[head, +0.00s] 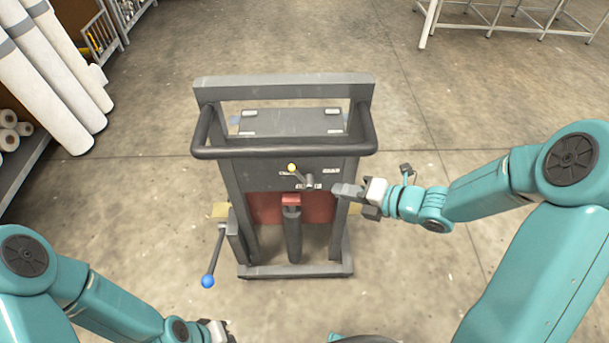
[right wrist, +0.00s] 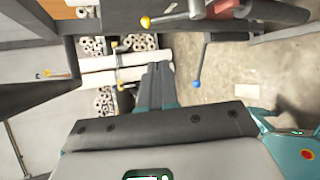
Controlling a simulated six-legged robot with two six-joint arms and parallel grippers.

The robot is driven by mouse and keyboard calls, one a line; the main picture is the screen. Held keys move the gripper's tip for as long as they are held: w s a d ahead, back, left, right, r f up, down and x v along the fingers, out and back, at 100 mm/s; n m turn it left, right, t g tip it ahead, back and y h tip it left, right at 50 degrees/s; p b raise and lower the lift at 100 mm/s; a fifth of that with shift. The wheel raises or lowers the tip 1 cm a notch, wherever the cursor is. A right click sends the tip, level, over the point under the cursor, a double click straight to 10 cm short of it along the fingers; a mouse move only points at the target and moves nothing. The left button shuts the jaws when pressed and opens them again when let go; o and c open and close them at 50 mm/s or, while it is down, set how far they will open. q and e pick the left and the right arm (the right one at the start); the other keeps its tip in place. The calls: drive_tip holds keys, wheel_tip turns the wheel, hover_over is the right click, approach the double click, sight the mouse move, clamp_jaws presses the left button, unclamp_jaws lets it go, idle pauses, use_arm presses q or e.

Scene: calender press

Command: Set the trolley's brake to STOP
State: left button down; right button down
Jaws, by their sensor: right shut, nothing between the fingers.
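The trolley (head: 283,84) stands upright in front of me, a dark grey frame with a black push bar (head: 284,153). A short lever with a yellow knob (head: 292,167) sits on its dark panel, tilted up-left, among small white labels too small to read. The yellow knob also shows in the right wrist view (right wrist: 145,22). A longer lever with a blue knob (head: 208,281) hangs at the trolley's left side. Which lever is the brake I cannot tell. My right gripper (head: 336,189) is shut and empty, right of the yellow-knobbed lever. My left gripper (head: 222,331) is partly cut off at the bottom edge.
A red part (head: 264,208) and an upright grey cylinder (head: 292,236) sit below the panel. Large white rolls (head: 47,75) lean at the left beside a shelf of smaller rolls. A white metal frame (head: 490,25) stands back right. Concrete floor around the trolley is clear.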

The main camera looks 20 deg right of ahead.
drive_tip(key=d, duration=0.2)
drive_tip(key=p, duration=0.2)
approach(302, 177)
drive_tip(key=shift+m+t+h, duration=0.3)
drive_tip(key=x, duration=0.4)
drive_tip(key=a+r+x, duration=0.1)
drive_tip(key=x, duration=0.1)
drive_tip(key=shift+w+a+f, duration=0.1)
drive_tip(key=shift+w+a, duration=0.05)
drive_tip(key=shift+a, duration=0.1)
drive_tip(key=shift+w+f, duration=0.1)
drive_tip(key=b, duration=0.2)
drive_tip(key=a+h+b, duration=0.1)
drive_tip(key=b, duration=0.2)
drive_tip(key=shift+w+a+f, duration=0.15)
drive_tip(key=shift+a+f, duration=0.05)
drive_tip(key=shift+f, duration=0.15)
drive_tip(key=shift+r, duration=0.3)
